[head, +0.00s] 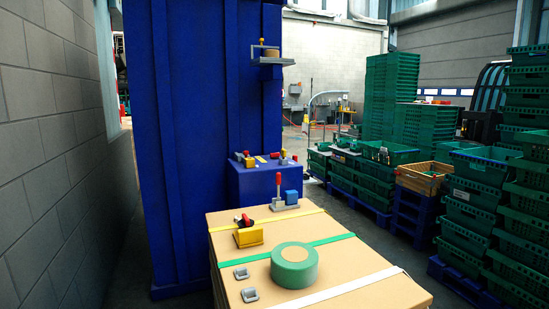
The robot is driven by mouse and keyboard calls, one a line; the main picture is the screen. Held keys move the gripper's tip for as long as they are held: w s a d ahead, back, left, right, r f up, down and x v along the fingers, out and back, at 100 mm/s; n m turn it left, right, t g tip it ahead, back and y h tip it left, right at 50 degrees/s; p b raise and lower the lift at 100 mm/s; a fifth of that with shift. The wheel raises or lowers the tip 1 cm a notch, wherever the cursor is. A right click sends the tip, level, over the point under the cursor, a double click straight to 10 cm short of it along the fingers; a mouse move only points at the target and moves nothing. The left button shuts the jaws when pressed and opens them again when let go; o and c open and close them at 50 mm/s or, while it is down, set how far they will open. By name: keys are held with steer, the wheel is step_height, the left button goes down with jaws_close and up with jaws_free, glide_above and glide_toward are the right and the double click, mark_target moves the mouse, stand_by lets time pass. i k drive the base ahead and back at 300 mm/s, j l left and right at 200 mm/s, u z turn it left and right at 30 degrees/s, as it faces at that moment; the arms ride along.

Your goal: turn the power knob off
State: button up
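A yellow block with a red and black knob (245,221) on top sits on the large cardboard box at the front. It looks most like the power knob, but its setting is too small to read. A red-handled lever (278,186) stands upright on a grey base behind it, beside a small blue block. More small red and yellow controls (247,158) sit on the blue cabinet behind the box; I cannot tell whether one of them is a power knob. My gripper is not in view.
The cardboard box (350,285) carries a green tape roll (294,268), two grey buckles and straps. A tall blue machine (190,150) stands behind it, with a grey block wall (50,160) at left. Green crates (480,205) are stacked at right. Floor shows between the box and crates.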

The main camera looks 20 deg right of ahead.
mark_target(276, 156)
steer(key=i+l+z, duration=0.3)
steer(key=z, duration=0.15)
steer(key=i+l+z, duration=0.65)
steer(key=z, duration=0.25)
steer(key=i+l+z, duration=0.15)
steer(key=i+z, duration=0.15)
steer(key=z, duration=0.2)
steer(key=i+z, duration=0.3)
steer(key=z, duration=0.2)
steer(key=i+l+u, duration=0.1)
steer(key=i, duration=0.85)
steer(key=i+u, duration=0.25)
steer(key=u, duration=0.15)
steer(key=i+u, duration=0.2)
steer(key=u, duration=0.15)
steer(key=i+u, duration=0.25)
steer(key=u, duration=0.15)
steer(key=i+l+u, duration=0.2)
steer(key=u, duration=0.2)
